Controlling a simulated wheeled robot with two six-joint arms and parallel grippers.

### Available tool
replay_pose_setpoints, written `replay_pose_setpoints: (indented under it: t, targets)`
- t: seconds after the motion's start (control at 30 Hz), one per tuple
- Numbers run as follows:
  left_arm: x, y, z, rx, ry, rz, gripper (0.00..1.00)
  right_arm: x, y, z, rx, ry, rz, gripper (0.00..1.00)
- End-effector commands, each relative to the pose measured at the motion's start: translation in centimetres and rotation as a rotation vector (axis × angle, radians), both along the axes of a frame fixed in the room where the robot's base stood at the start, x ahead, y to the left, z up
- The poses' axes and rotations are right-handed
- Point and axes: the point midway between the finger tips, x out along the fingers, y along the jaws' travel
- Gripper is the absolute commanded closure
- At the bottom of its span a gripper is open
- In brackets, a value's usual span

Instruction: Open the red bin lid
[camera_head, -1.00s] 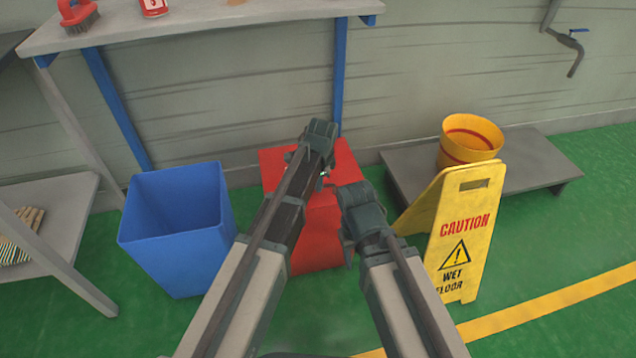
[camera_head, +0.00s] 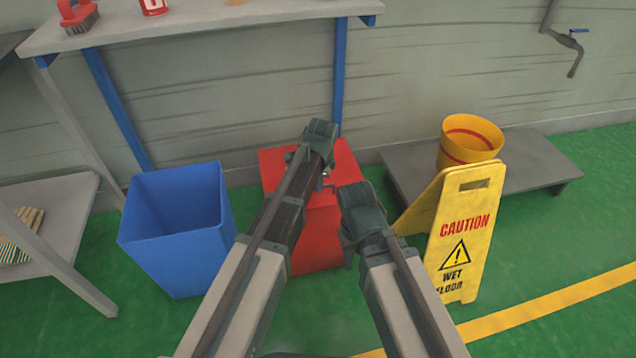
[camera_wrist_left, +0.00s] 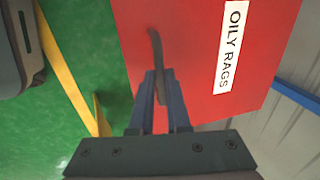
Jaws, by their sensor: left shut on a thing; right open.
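The red bin (camera_head: 318,240) stands on the floor at the middle of the head view, partly behind my arms. Its red lid (camera_head: 345,160) looks closed and flat. In the left wrist view the lid (camera_wrist_left: 180,35) carries a white "OILY RAGS" label (camera_wrist_left: 232,45) and a thin dark handle (camera_wrist_left: 155,45). My left gripper (camera_wrist_left: 162,88) is shut on the handle, with its fingers on either side of it. In the head view my left gripper (camera_head: 324,172) is over the lid. My right gripper (camera_head: 358,192) is open and empty beside the bin's right front; its fingertips are partly hidden.
A blue open bin (camera_head: 175,235) stands to the left. A yellow wet floor sign (camera_head: 465,235) stands close on the right, with a yellow bucket (camera_head: 470,145) on a low grey platform (camera_head: 535,160) behind. A workbench (camera_head: 200,28) is above and behind the bin.

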Motion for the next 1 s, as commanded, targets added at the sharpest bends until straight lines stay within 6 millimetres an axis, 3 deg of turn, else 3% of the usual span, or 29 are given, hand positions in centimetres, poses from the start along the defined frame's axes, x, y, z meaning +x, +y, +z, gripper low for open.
replay_pose_setpoints:
  t: [0.47,1.0]
  targets:
    - [0.2,0.0,0.6,-0.003,0.013,0.0,1.0,0.0,0.0,0.7,0.0,0.0,-0.001,0.5]
    - [4.0,1.2,9.2,-0.038,0.114,0.002,1.0,-0.1,0.1,9.6,0.004,0.003,-0.011,0.5]
